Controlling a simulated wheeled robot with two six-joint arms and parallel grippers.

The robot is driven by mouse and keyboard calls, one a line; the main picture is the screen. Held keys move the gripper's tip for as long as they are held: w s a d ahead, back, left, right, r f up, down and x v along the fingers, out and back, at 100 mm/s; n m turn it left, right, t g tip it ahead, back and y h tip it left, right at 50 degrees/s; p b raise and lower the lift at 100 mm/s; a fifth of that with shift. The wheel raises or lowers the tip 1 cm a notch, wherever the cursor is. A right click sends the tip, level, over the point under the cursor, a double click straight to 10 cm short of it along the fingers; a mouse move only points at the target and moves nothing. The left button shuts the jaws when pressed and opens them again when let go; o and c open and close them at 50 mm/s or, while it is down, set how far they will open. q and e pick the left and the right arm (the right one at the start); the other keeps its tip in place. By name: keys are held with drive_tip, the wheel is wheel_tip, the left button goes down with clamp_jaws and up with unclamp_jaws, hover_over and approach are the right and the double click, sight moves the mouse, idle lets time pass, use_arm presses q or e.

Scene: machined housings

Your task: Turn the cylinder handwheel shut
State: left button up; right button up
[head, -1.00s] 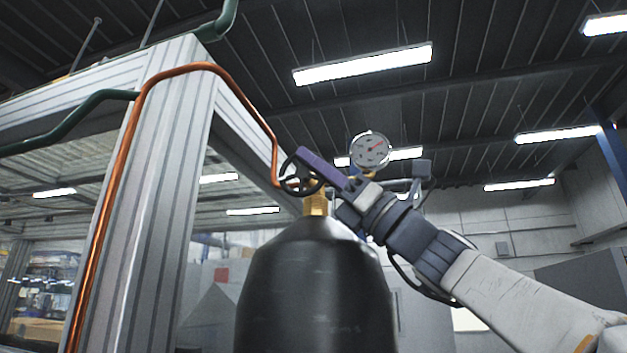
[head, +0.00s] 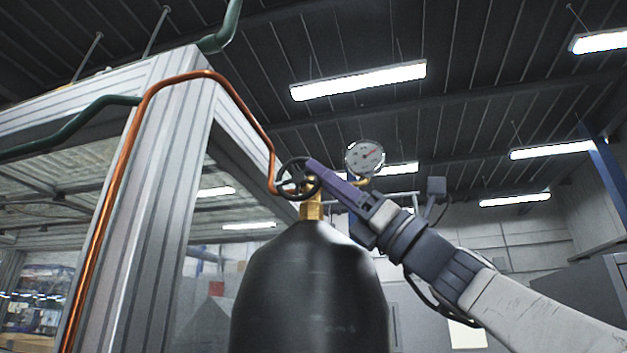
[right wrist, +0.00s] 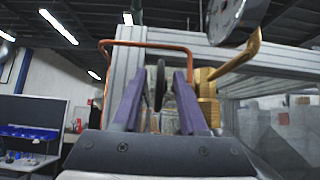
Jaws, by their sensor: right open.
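The dark spoked handwheel (head: 297,177) sits on the brass valve (head: 312,208) at the top of the black gas cylinder (head: 308,290). My right gripper (head: 314,170) comes in from the right, and its purple finger overlaps the wheel's right rim. In the right wrist view the two purple fingers (right wrist: 160,80) are apart. The handwheel (right wrist: 160,88) shows edge-on between them, with gaps on both sides. The brass valve (right wrist: 208,100) is just right of the right finger. My left gripper is not in view.
A pressure gauge (head: 365,158) stands close above my right gripper, and also shows large in the right wrist view (right wrist: 235,14). A copper pipe (head: 183,78) runs to the valve from the left, past a grey frame post (head: 150,200). Room to the right is mostly open.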

drive_tip(key=b+v, duration=0.3)
drive_tip(key=v, duration=0.4)
wheel_tip(320, 180, up, 8)
drive_tip(key=g+h+p, duration=0.1)
drive_tip(key=h+p, duration=0.3)
drive_tip(key=p, duration=1)
hover_over(308, 198)
drive_tip(key=shift+s+d, duration=0.1)
drive_tip(key=shift+d, duration=0.2)
drive_tip(key=shift+a, duration=0.35)
drive_tip(key=shift+c, duration=0.3)
clamp_jaws()
